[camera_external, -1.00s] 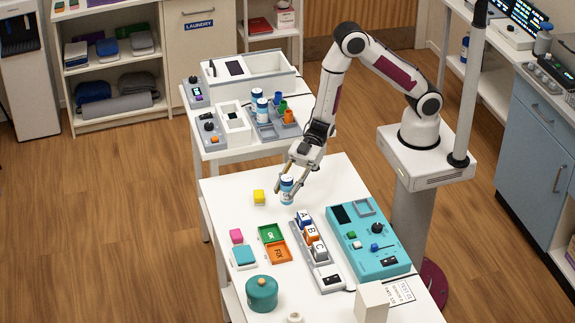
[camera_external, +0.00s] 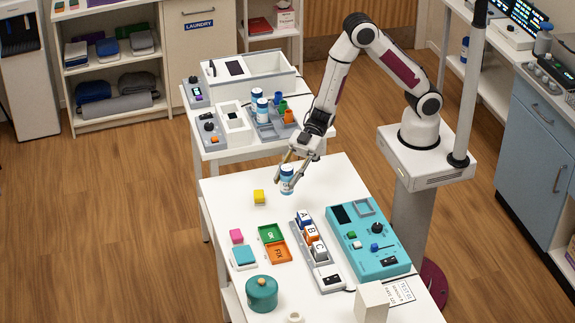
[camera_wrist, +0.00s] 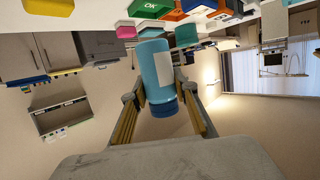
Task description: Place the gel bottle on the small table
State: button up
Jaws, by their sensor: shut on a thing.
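The gel bottle (camera_external: 287,182), light blue with a white label and a darker blue cap, is between the fingers of my gripper (camera_external: 297,168), over the back part of the front white table (camera_external: 230,195). The gap below the bottle is too small to judge. The wrist view shows the bottle (camera_wrist: 158,72) between both yellow-padded fingers of my gripper (camera_wrist: 160,115), its cap toward the camera. A second, smaller white table (camera_external: 225,152) stands behind the front one. Which table the task calls small cannot be told.
On the front table are a yellow block (camera_external: 259,197), green and orange trays (camera_external: 271,233), lettered blocks (camera_external: 311,236), a teal panel (camera_external: 370,245) and a teal pot (camera_external: 261,293). The back table bears a grey rack (camera_external: 277,126) with bottles and cups.

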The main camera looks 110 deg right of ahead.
dwell(0.4)
jog(key=shift+w+d+f+m+h, duration=0.3)
jog(key=shift+w+d, duration=0.15)
jog(key=shift+d, duration=0.2)
jog(key=w+d+r+m+t+h, duration=0.1)
jog(key=d+r+m+t+h, duration=0.1)
jog(key=d+r+m+h, duration=0.2)
jog(key=w+d+r+m+t+h, duration=0.1)
jog(key=d+r+m+h, duration=0.3)
jog(key=d, duration=0.7)
jog(key=shift+w+t+h, duration=0.2)
jog(key=shift+t+h, duration=0.4)
jog(key=shift+h, duration=0.3)
jog(key=shift+w+d+r, duration=0.1)
jog(key=shift+d, duration=0.2)
jog(key=s+d+n+y, duration=0.2)
jog(key=s+d+y, duration=0.1)
jog(key=d, duration=0.5)
jog(key=s+d+f+n+g+y, duration=0.1)
jog(key=s+d, duration=0.3)
jog(key=d, duration=0.4)
jog(key=shift+d+f+n+y, duration=0.3)
jog(key=shift+n+y, duration=0.2)
jog(key=shift+y, duration=0.4)
